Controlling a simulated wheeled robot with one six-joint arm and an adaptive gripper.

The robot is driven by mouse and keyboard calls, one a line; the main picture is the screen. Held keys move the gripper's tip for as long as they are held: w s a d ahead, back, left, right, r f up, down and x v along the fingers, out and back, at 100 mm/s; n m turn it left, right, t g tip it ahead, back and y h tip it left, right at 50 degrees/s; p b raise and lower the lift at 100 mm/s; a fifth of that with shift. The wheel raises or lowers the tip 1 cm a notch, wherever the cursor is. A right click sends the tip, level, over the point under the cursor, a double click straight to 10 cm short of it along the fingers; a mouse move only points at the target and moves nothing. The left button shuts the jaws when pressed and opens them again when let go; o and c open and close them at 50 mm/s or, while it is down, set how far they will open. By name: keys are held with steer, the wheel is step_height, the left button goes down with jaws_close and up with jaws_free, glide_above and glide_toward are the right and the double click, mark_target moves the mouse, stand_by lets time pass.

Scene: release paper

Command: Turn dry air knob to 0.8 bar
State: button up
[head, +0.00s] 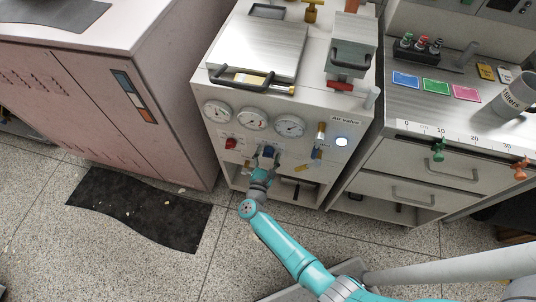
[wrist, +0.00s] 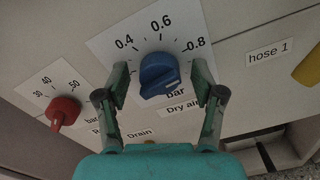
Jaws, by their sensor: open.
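The blue dry air knob (wrist: 160,76) sits on a white dial plate marked 0.4, 0.6 and 0.8, above a "Dry air" label (wrist: 183,107). My gripper (wrist: 161,80) is open, with one finger on each side of the knob. A gap shows between the fingers and the knob; I cannot tell whether the tips reach its depth. The knob's exact setting is hard to read. In the head view my gripper (head: 263,160) is at the cabinet front, and the blue knob (head: 269,151) is partly hidden by it.
A red knob (wrist: 64,112) is left of the blue one and also shows in the head view (head: 231,143). Three round gauges (head: 253,118) are above. A "hose 1" label (wrist: 269,54) and a yellow part (wrist: 309,66) are to the right. A pink cabinet (head: 130,85) stands left.

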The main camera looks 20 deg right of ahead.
steer(key=v, duration=1.2)
stand_by(0.5)
steer(key=s+d+r+n+t+y, duration=0.3)
steer(key=s+d+r+n, duration=0.15)
steer(key=s+n, duration=0.5)
steer(key=s+d+r+n+t+y, duration=0.2)
steer(key=s+d+r+n+y, duration=0.3)
steer(key=n, duration=0.8)
steer(key=s+a+r+n+g+y, duration=0.1)
steer(key=s+r+n+g, duration=0.1)
steer(key=s+r+n, duration=0.5)
steer(key=s+a+r+n+g+y, duration=0.1)
steer(key=s+r+n, duration=0.7)
steer(key=n, duration=1)
steer(key=s+g, duration=0.1)
steer(key=s, duration=0.3)
steer(key=shift+a+r+g+y, duration=0.25)
steer(key=shift+a+g+y, duration=0.05)
steer(key=shift+g, duration=0.1)
